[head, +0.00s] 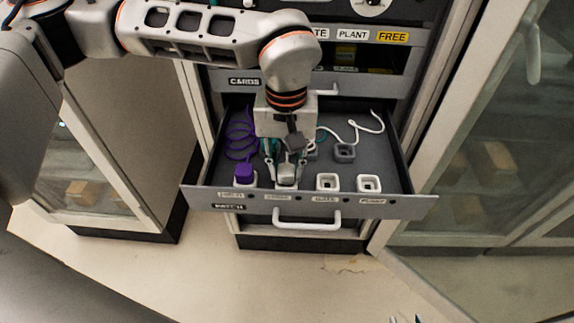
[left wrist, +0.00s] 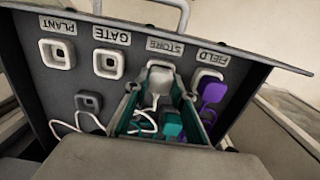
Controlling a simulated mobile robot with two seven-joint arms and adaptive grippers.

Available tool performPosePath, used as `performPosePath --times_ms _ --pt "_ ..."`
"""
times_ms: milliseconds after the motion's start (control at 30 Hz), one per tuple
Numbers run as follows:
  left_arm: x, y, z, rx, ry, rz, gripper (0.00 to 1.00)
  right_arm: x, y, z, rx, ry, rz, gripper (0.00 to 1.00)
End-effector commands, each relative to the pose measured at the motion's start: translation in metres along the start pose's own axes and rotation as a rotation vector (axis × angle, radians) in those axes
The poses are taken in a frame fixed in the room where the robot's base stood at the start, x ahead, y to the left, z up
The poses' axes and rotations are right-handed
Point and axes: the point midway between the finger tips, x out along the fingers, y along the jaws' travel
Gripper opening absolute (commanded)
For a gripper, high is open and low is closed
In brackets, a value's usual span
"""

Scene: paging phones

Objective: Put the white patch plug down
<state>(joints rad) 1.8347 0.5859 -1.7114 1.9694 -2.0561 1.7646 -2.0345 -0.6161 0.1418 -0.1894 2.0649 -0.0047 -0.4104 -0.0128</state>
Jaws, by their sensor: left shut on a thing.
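The white patch plug (head: 286,172) is between the fingers of my left gripper (head: 285,178), which is shut on it. It is at the STORE position of the open patch drawer (head: 405,203). In the left wrist view the white plug (left wrist: 158,80) is at the STORE socket, between the fingertips (left wrist: 160,92); I cannot tell whether it is fully seated. A white cord (head: 367,123) lies in the drawer. My right gripper (head: 405,319) barely shows at the bottom edge, its state unclear.
A purple plug (head: 244,173) with a coiled cord is at FIELD. The GATE (head: 327,182) and PLANT (head: 369,183) sockets are empty. A teal plug (left wrist: 172,125) and a dark grey square piece (head: 344,152) lie farther back. Glass cabinets flank the drawer.

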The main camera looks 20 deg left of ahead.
Motion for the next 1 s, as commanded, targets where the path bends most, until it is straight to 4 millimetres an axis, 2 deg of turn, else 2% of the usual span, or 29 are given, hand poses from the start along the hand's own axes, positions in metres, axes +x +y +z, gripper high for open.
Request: performPosePath --times_ms 433,467,500,533,867,1000 --pt "0.004 0.0 -0.001 0.0 0.003 0.002 0.03 0.001 0.001 0.0 -0.002 0.0 0.001 0.35" --pt "0.004 0.0 -0.001 0.0 0.003 0.002 0.27 0.001 0.001 0.0 -0.002 0.0 0.001 0.35" --pt "0.004 0.001 -0.001 0.0 0.003 0.002 0.37 0.001 0.001 0.0 -0.002 0.0 0.001 0.35" --pt "0.004 0.001 -0.001 0.0 0.003 0.002 0.41 0.001 0.001 0.0 -0.002 0.0 0.001 0.35" --pt "0.003 0.001 -0.001 0.0 0.003 0.002 0.41 0.001 0.001 0.0 -0.002 0.0 0.001 0.35" --pt "-0.007 0.001 -0.001 0.0 0.006 0.003 0.41 0.0 0.002 -0.002 -0.002 0.003 0.002 0.35"
